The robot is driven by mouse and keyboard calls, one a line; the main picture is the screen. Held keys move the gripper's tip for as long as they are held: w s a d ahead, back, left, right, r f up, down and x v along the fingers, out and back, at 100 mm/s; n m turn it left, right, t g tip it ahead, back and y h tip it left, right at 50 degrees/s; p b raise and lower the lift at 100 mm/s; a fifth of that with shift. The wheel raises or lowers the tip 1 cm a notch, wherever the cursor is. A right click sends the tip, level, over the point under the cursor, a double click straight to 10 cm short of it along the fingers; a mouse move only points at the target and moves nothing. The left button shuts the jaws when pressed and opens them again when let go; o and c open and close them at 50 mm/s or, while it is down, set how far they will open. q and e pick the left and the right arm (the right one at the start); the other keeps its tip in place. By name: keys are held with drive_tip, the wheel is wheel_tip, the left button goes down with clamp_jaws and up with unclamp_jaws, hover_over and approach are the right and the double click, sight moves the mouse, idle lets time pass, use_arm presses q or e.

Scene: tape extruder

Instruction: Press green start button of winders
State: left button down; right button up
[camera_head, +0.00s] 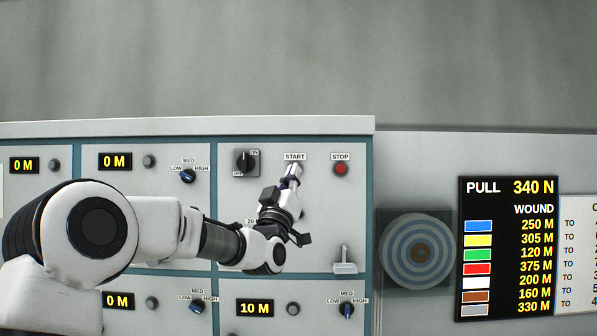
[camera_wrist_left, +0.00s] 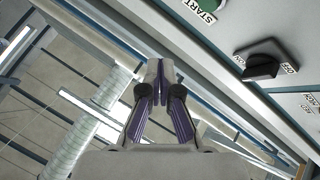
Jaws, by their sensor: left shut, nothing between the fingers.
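My left gripper (camera_head: 292,174) reaches up in front of the panel, with its tips just below the START label (camera_head: 295,157). It is shut and empty. In the head view it covers the spot under that label, so the start button is hidden there. In the left wrist view the green start button (camera_wrist_left: 209,4) shows partly at the top edge, beside its label. The shut fingertips (camera_wrist_left: 158,72) are apart from it in that picture; I cannot tell the exact gap to the panel. My right gripper is not in view.
A red STOP button (camera_head: 341,169) sits right of START. A black ON/OFF knob (camera_head: 245,162) is to the left and also shows in the left wrist view (camera_wrist_left: 263,66). A lever (camera_head: 345,262) stands out lower right. A display (camera_head: 507,249) hangs at far right.

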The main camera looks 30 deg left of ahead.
use_arm(q)
drive_tip(key=shift+s+r, duration=0.25)
drive_tip(key=shift+r, duration=0.25)
drive_tip(key=shift+w, duration=0.1)
drive_tip(key=w+a+p, duration=0.4)
drive_tip(key=w+p, duration=0.3)
drive_tip(key=shift+w+a, duration=0.25)
drive_tip(key=shift+a, duration=0.05)
idle(1.1)
drive_tip(key=shift+w+a, duration=0.25)
drive_tip(key=shift+w, duration=0.05)
